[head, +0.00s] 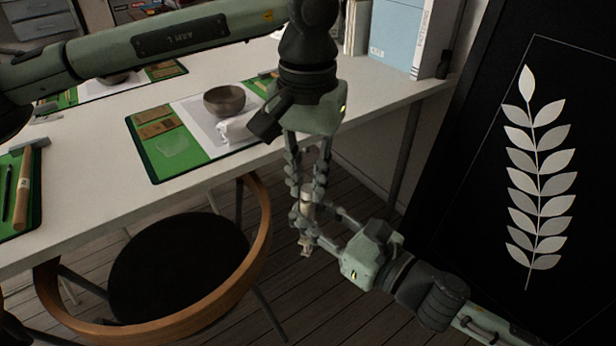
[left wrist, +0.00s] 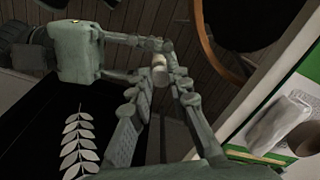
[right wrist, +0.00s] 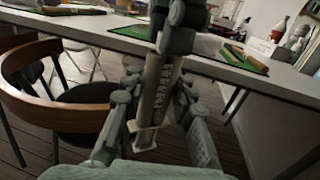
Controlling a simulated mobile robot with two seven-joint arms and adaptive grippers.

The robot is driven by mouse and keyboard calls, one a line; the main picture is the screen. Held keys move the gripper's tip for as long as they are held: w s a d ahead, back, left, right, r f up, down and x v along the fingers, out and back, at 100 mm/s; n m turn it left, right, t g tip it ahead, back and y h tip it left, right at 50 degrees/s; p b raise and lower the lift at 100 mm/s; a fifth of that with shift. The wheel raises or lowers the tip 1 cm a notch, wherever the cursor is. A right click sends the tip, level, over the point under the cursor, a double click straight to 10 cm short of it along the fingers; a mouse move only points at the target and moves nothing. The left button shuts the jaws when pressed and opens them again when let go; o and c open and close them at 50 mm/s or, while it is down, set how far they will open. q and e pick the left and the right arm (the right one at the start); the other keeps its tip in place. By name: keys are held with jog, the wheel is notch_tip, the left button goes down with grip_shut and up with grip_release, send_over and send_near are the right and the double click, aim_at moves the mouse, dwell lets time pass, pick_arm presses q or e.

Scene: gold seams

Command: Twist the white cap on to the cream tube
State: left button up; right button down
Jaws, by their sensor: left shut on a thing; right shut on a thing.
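The cream tube (right wrist: 157,88) stands nearly upright in the right wrist view, with dark lettering on its side and a flat flared lower end. My right gripper (head: 308,228) is shut on the tube from the right side. My left gripper (head: 307,190) points down from above, its fingers closed around the top of the same upright piece. A pale rounded end (left wrist: 159,63) shows between the fingers in the left wrist view. The white cap is mostly hidden by the left fingers, so I cannot tell how it sits on the tube.
A wooden-backed chair (head: 255,235) stands close to the left. A black leaf-patterned panel (head: 575,110) stands right.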

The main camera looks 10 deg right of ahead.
pick_arm(q)
jog(key=m, duration=0.9)
jog(key=shift+w+a, duration=0.1)
jog(key=o, duration=0.6)
jog(key=shift+o, duration=0.2)
jog(key=shift+r, duration=2.25)
